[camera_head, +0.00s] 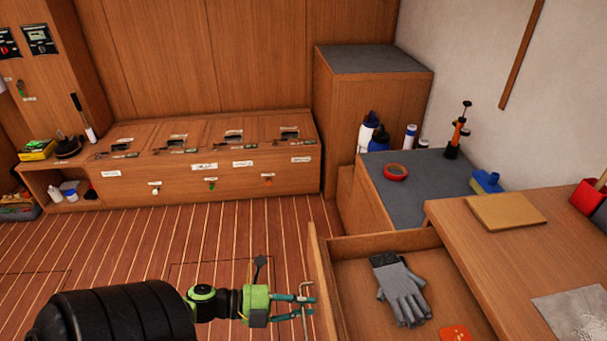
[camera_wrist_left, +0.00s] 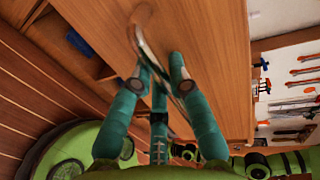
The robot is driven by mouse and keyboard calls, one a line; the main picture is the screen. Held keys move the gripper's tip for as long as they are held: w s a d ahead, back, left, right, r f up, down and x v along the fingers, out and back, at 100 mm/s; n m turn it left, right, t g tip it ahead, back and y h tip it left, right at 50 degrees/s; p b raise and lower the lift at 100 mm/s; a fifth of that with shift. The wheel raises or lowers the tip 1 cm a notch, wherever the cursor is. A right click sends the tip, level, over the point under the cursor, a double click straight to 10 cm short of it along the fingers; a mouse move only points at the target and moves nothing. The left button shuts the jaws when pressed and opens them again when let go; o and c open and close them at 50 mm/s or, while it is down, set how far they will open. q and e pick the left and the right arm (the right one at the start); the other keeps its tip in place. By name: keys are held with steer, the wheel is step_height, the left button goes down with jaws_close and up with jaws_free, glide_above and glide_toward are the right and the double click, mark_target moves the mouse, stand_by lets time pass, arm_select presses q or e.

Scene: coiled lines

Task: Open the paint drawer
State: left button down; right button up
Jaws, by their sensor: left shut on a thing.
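The open wooden drawer (camera_head: 317,262) stands out from the workbench at the lower right of the head view. Grey gloves (camera_head: 402,288) and an orange-red item (camera_head: 456,334) lie in it. My left gripper (camera_head: 306,303) is at the outer face of the drawer front, shut on its curved metal handle (camera_head: 308,287). In the left wrist view the handle (camera_wrist_left: 140,38) runs between the teal fingers (camera_wrist_left: 160,80), close to the wooden front (camera_wrist_left: 205,35). Whether this is the paint drawer I cannot tell; no label shows on it. My right gripper is not in view.
A sanding block or board (camera_head: 505,211) lies on the workbench (camera_head: 500,255). A grey-topped step (camera_head: 425,180) behind the drawer holds red tape (camera_head: 396,172) and bottles (camera_head: 369,133). Low labelled lockers (camera_head: 235,165) line the back. The striped floor (camera_head: 120,245) left of the drawer is clear.

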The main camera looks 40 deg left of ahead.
arm_select(q)
steer(key=c, duration=1.4)
jaws_free()
steer(key=shift+c, duration=0.2)
steer(key=v, duration=1.2)
steer(key=shift+f, duration=0.1)
